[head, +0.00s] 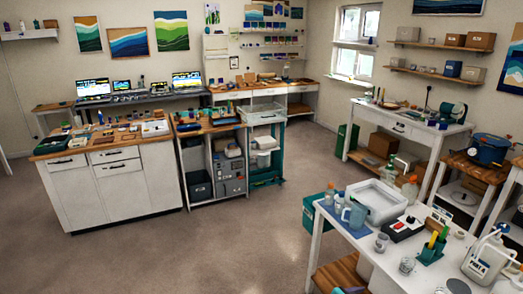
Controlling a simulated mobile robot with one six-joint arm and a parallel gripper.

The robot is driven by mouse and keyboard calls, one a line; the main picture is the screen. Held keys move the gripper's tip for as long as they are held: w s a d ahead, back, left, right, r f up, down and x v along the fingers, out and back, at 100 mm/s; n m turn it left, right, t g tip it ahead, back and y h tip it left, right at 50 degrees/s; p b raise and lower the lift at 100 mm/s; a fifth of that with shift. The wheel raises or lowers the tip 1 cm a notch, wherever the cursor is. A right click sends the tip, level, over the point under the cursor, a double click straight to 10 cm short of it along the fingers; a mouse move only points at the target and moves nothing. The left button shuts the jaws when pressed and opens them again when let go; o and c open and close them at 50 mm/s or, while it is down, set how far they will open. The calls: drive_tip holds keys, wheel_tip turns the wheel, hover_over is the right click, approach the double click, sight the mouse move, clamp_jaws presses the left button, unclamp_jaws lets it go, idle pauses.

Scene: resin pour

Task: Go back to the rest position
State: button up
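My gripper and arm do not show in the head view, so I cannot see whether it is open, shut or holding anything. The nearest work surface is a white table (345,222) at the lower right. On it are a blue-grey pitcher (355,215), a white tray (378,201), clear cups (381,242), a black and white device with a red knob (403,228) and a white jug (487,257). The pitcher stands upright beside the tray.
A white cabinet island (125,190) with a wooden top stands at left, joined by open shelving (214,168). A white bench (405,128) and a blue pot (488,148) on a wooden stand are at right. Open floor (240,240) lies in the middle.

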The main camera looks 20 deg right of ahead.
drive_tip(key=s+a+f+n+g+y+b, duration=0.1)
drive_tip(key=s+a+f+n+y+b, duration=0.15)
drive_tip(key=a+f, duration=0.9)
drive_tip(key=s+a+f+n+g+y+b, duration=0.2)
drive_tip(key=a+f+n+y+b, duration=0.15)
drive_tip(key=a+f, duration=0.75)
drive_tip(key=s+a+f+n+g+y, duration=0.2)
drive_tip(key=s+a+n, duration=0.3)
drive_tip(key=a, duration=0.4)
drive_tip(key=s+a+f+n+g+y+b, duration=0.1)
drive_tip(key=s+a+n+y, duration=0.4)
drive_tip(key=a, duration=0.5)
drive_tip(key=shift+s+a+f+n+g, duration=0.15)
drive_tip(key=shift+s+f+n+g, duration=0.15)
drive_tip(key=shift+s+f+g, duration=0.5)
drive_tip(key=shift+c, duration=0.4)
